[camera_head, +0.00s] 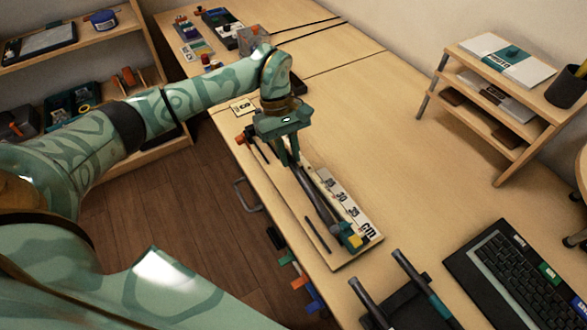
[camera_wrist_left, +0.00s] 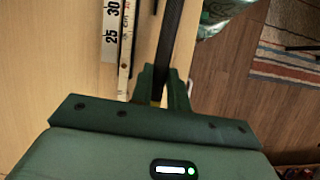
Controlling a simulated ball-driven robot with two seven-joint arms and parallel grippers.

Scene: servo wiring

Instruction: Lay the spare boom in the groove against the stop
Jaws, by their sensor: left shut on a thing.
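My left gripper (camera_head: 288,158) points down over the long wooden board (camera_head: 353,261) and is shut on the spare boom, a dark slim rod (camera_head: 317,197). In the left wrist view the rod (camera_wrist_left: 171,45) runs between the two fingers (camera_wrist_left: 165,88). I cannot tell whether the boom sits in the groove or touches the block. My right gripper is out of view.
A short dark rod (camera_head: 317,235) lies on the board's left side. An orange-ended part (camera_head: 241,139) is at its far end. Two dark-handled tools (camera_head: 420,283) and a keyboard (camera_head: 518,267) are at the near right. The table right of the board (camera_head: 400,150) is clear.

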